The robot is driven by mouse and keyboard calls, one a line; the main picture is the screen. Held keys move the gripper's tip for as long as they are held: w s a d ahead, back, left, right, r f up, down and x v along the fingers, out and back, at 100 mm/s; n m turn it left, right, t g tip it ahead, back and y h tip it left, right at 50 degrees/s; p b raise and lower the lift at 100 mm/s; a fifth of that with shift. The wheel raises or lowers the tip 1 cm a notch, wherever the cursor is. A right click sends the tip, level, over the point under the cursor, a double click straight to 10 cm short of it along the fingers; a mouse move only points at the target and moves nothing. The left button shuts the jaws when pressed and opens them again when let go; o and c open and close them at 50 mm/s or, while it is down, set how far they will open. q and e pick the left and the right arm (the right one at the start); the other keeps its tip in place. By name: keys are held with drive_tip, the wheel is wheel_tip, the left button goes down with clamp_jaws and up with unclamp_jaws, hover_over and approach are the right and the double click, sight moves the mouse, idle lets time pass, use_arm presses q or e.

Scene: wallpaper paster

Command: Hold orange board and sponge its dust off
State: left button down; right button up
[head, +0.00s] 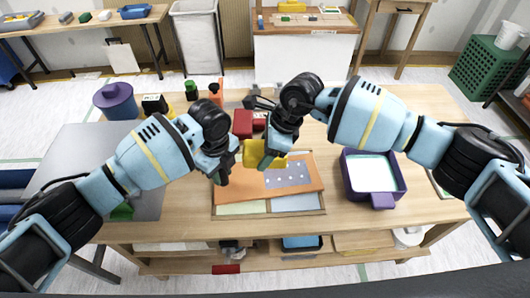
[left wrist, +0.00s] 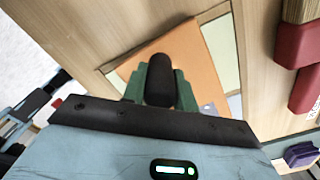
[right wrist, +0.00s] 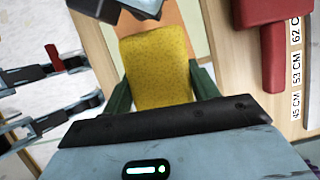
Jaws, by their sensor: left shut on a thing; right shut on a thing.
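The orange board (head: 240,191) lies near the front of the wooden table, over a framed panel. A grey dusty patch with pale specks (head: 288,175) covers its right part. My right gripper (head: 268,158) is shut on a yellow sponge (head: 251,154), which is above the board's back part, left of the dust. The sponge fills the fingers in the right wrist view (right wrist: 158,70). I cannot tell whether it touches the board.
A purple tray (head: 391,192) with pale content stands right of the board. A purple pot (head: 116,100) is at the back left.

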use_arm(q)
drive_tip(key=shift+s+f, duration=0.1)
drive_tip(key=shift+f, duration=0.1)
use_arm(e)
drive_tip(key=o, duration=0.3)
drive_tip(key=shift+f, duration=0.1)
drive_tip(key=c, duration=0.3)
use_arm(q)
drive_tip(key=c, duration=1)
unclamp_jaws()
drive_tip(key=shift+r, duration=0.15)
wheel_tip(320, 180, up, 12)
